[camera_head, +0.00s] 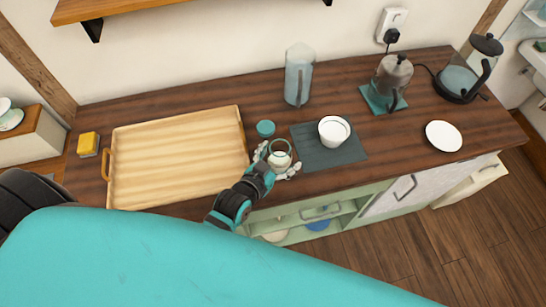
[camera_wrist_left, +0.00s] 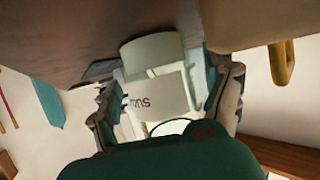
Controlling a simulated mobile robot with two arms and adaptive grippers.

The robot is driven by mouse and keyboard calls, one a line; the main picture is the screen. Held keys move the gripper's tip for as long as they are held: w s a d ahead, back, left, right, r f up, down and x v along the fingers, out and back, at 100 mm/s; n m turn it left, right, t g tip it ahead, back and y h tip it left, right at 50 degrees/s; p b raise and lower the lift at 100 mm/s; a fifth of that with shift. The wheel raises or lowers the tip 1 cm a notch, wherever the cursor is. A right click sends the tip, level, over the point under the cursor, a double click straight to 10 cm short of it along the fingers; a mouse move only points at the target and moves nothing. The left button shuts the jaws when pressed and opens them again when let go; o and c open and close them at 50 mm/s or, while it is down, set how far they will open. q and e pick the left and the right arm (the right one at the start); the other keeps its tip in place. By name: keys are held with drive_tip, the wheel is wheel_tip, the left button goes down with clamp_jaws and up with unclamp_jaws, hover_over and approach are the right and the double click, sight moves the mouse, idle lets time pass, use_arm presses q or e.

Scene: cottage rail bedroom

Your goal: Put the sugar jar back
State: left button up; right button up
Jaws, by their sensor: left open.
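A small glass jar with white contents, which looks like the sugar jar (camera_head: 280,158), stands at the counter's front edge, left of the dark mat (camera_head: 350,152). In the left wrist view the jar (camera_wrist_left: 157,90) shows a pale label with dark lettering that I cannot read fully. My left gripper (camera_head: 278,170) is open, with its fingers on either side of the jar. The left wrist view shows the fingers (camera_wrist_left: 165,95) flanking it; whether they touch it is unclear. My right gripper is not in view.
A wooden tray (camera_head: 180,155) lies left of the jar. A teal round lid-like piece (camera_head: 265,128) sits behind it. A white cup (camera_head: 334,131) stands on the mat. A pitcher (camera_head: 299,75), French press (camera_head: 391,78), kettle (camera_head: 470,70) and white plate (camera_head: 443,136) stand farther back or right. Open shelves (camera_head: 300,222) lie below.

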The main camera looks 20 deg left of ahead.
use_arm(q)
drive_tip(key=b+v, duration=0.1)
drive_tip(key=v, duration=0.9)
drive_tip(key=shift+s+a+b, duration=0.1)
drive_tip(key=shift+s+b, duration=0.25)
drive_tip(key=shift+s+a+r, duration=0.1)
drive_tip(key=shift+s+r, duration=0.35)
drive_tip(key=shift+s, duration=0.1)
